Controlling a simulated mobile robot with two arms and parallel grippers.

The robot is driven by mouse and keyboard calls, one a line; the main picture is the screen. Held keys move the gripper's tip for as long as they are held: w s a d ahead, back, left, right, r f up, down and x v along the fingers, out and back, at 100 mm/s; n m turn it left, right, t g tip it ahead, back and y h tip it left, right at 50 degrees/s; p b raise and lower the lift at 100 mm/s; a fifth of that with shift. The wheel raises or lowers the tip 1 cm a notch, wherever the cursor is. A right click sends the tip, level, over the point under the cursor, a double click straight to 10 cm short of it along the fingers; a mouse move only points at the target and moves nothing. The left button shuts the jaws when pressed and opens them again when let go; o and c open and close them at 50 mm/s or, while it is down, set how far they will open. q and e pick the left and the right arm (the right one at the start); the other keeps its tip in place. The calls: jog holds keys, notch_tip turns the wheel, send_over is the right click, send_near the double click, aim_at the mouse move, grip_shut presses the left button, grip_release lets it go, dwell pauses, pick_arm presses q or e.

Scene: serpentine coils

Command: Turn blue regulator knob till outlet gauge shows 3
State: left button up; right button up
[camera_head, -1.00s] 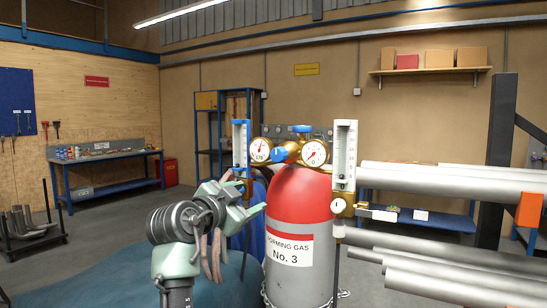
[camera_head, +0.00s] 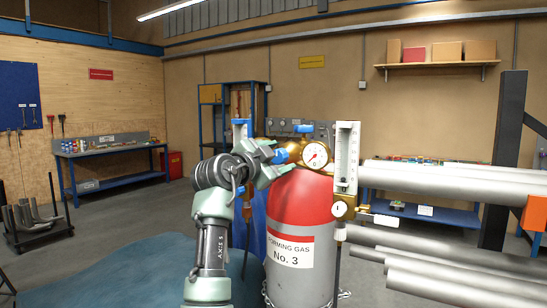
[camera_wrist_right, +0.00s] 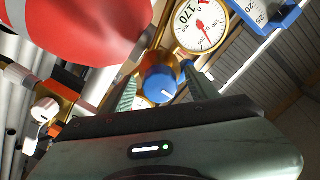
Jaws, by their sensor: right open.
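The blue regulator knob (camera_head: 281,156) sits on the brass regulator above the red-topped cylinder (camera_head: 298,198). My right gripper (camera_head: 270,170) is open at the knob, and its fingers partly cover it. In the right wrist view the blue knob (camera_wrist_right: 160,84) lies between the two spread fingertips; I cannot tell whether they touch it. The right-hand gauge (camera_head: 316,155) has a white dial with a red needle, too small to read surely. A gauge marked 170 (camera_wrist_right: 200,25) shows in the wrist view; my gripper hides the left gauge in the head view. My left gripper is not in view.
A clear flowmeter tube (camera_head: 346,155) stands right of the regulator, and another with a blue top (camera_head: 241,131) stands left. A blue handle (camera_head: 304,128) is on top. Large grey pipes (camera_head: 440,180) fill the right side. Open floor lies to the left.

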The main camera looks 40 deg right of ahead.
grip_shut()
jog(key=shift+f+m+b, duration=0.15)
jog(key=shift+m+b, duration=0.6)
jog(key=shift+m, duration=0.85)
jog(key=shift+b, duration=0.3)
jog(key=shift+m+b, duration=0.45)
jog(key=shift+m, duration=1.15)
